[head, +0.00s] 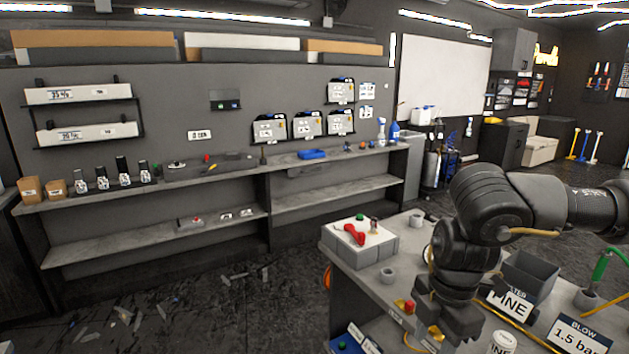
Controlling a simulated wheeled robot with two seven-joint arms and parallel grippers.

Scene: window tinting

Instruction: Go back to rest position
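My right arm comes in from the right edge, bends at a dark joint and points down over the near workbench (372,275). My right gripper (448,318) is at its lower end, low over the bench's front part. Its fingers are dark and partly blend with the things behind, so I cannot tell whether they are open or shut. No held object shows clearly. My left arm and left gripper are not in view.
A white-topped box (358,236) with a red tool (352,234) stands on the bench left of my arm. A grey bin (528,275) is close on the right. A long wall shelf (225,172) runs behind. The dark floor between has scattered scraps (165,300).

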